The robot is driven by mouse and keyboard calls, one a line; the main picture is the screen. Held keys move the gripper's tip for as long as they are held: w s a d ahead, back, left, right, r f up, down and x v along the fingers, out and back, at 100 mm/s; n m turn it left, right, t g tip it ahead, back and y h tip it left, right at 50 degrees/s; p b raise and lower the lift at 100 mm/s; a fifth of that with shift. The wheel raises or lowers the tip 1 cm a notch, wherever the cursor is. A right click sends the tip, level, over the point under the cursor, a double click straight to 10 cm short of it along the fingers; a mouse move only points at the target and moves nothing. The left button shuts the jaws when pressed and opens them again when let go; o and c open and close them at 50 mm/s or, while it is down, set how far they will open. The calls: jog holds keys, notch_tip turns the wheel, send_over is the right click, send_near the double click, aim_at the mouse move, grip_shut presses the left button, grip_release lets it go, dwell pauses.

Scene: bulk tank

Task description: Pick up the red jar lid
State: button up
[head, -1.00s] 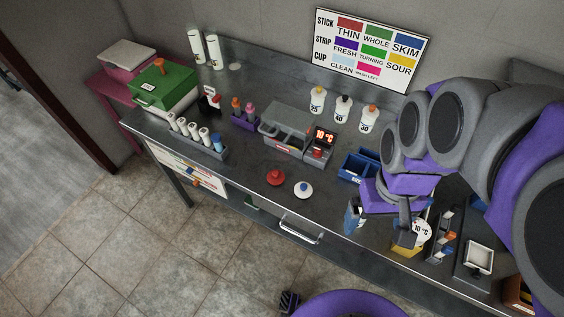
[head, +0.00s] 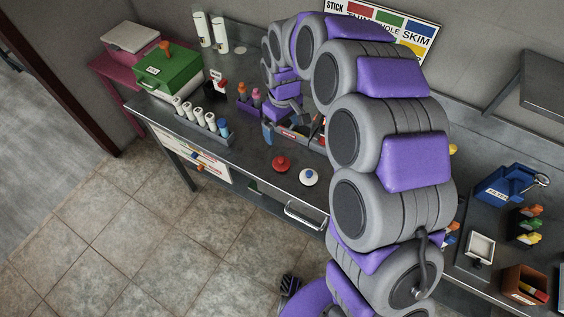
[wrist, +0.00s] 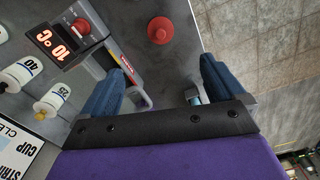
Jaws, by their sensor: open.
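The red jar lid (head: 281,163), a round disc with a knob on top, lies on the steel counter near its front edge. It also shows in the wrist view (wrist: 160,30), at the top centre, beyond the fingertips and clear of them. My gripper (head: 290,131) is above the counter, behind the lid in the head view. In the wrist view its two blue-padded fingers (wrist: 162,88) are wide apart, with no lid between them.
A white lid with a blue knob (head: 309,178) lies just right of the red one. A temperature display box (wrist: 62,42) and white bottles (wrist: 20,75) stand left in the wrist view. A rack of white tubes (head: 202,122) is left of the lid.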

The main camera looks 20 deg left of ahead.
jog(key=a+f, duration=0.1)
jog(key=a, duration=0.1)
jog(key=b, duration=0.1)
send_near(281, 159)
jog(key=f, duration=0.3)
jog(key=a+f+b, duration=0.1)
jog(key=f, duration=0.1)
jog(key=shift+w+f, duration=0.1)
jog(key=shift+f, duration=0.2)
jog(key=f, duration=0.1)
jog(key=d+f+b, duration=0.1)
jog(key=f, duration=0.2)
jog(key=shift+d+f, duration=0.3)
jog(key=shift+f, duration=0.05)
jog(key=shift+a+f, duration=0.1)
jog(key=shift+a, duration=0.4)
jog(key=shift+c, duration=0.9)
jog(key=shift+d, duration=0.4)
jog(key=c, duration=0.7)
jog(key=shift+c, duration=1)
jog(key=shift+a, duration=0.2)
jog(key=shift+c, duration=0.2)
